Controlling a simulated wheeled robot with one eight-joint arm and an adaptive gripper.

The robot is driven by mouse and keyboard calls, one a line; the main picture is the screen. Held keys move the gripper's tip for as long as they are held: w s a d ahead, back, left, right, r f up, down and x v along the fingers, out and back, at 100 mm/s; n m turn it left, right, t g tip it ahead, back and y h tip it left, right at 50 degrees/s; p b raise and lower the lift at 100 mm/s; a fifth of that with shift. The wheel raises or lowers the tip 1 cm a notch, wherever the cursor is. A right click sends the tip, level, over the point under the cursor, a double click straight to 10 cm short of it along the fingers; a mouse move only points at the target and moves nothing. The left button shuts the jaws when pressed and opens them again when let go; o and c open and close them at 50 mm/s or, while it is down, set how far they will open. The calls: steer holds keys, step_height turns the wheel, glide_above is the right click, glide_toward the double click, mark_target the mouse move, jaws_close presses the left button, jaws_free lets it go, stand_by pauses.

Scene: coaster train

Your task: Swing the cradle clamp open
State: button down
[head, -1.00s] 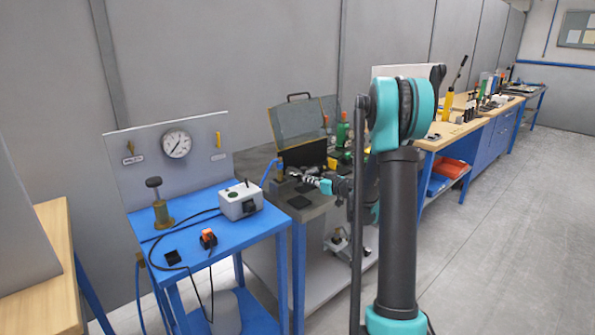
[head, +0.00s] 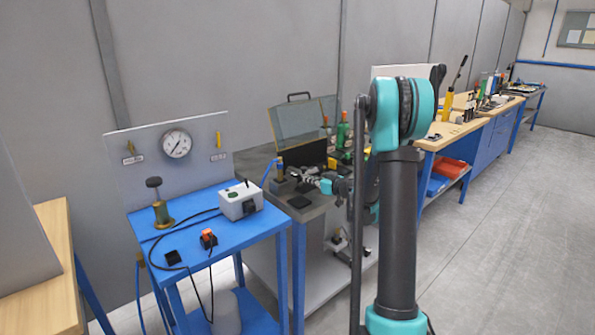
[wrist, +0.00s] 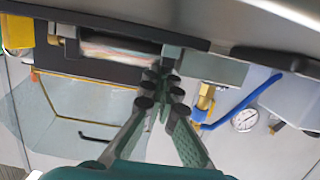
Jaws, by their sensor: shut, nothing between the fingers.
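My gripper (head: 297,173) reaches over the grey bench at the middle of the head view. In the wrist view my gripper (wrist: 160,85) has its fingertips together with nothing between them. Its tips are in front of a dark cradle-like fixture (wrist: 88,68) that holds a striped cylinder (wrist: 118,46). A dark block (wrist: 181,45) stands at the cylinder's right end, close to the fingertips. I cannot tell whether the tips touch it, nor clearly which part is the clamp. In the head view my gripper and arm partly hide the fixture.
A clear raised guard (head: 305,118) stands behind the fixture. A brass fitting with a blue hose (wrist: 205,100) is right of my fingers in the wrist view. Green bottles (head: 343,133) stand on the bench's right. A blue table (head: 190,240) with a gauge panel (head: 200,155) is at left.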

mark_target(295, 169)
steer(key=shift+r, duration=0.1)
steer(key=shift+w+a+r, duration=0.1)
steer(key=shift+w+r, duration=0.05)
steer(key=shift+r, duration=0.75)
steer(key=shift+w+a+r, duration=0.1)
steer(key=shift+r, duration=0.75)
steer(key=shift+w+a+r, duration=0.1)
steer(key=shift+w+r, duration=0.05)
steer(key=shift+r, duration=0.75)
steer(key=shift+w+a+r, duration=0.7)
steer(key=shift+w+r, duration=0.05)
steer(key=shift+w, duration=0.15)
steer(key=shift+w+a+r, duration=0.65)
steer(key=shift+w+r, duration=0.1)
steer(key=shift+w, duration=0.15)
steer(key=shift+r+x, duration=0.15)
steer(key=shift+x, duration=0.7)
steer(key=shift+r+x, duration=0.2)
steer(key=shift+x, duration=0.65)
